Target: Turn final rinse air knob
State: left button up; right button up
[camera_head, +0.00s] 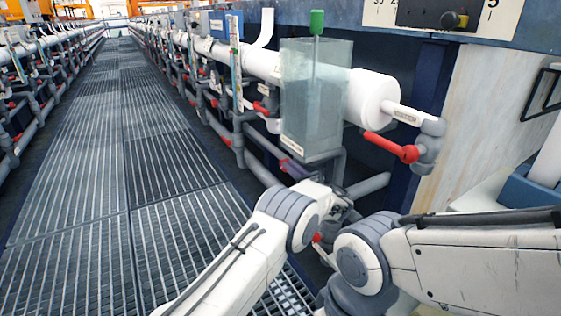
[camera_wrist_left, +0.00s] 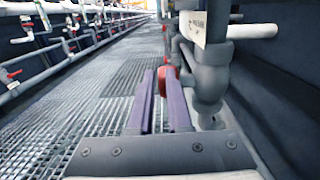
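A red knob (camera_wrist_left: 168,76) on a grey valve body (camera_wrist_left: 210,82) is just ahead of my left gripper (camera_wrist_left: 160,74) in the left wrist view. The two purple fingers are apart, with the knob by the right fingertip; contact cannot be told. A white label (camera_wrist_left: 193,26) hangs above the valve, too blurred to read. In the head view my left gripper (camera_head: 292,168) is low beside the clear tank (camera_head: 317,100), near a small patch of red. A larger red handle (camera_head: 390,147) sits on a labelled grey valve (camera_head: 429,147) to the right. My right gripper is not visible.
White and grey pipes (camera_head: 265,65) with several red valves run along the right side of the aisle. A grated walkway (camera_head: 110,150) lies open to the left. A pale panel (camera_head: 490,110) stands at the right. My right arm comes close to my left one.

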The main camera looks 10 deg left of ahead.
pick_arm(q)
jog(key=f+b+x, duration=0.1)
jog(key=b+x, duration=0.2)
jog(key=x, duration=0.4)
jog(key=shift+w+d+f+b, duration=0.2)
jog(key=shift+w+b, duration=0.1)
jog(key=shift+w, duration=0.3)
grip_shut()
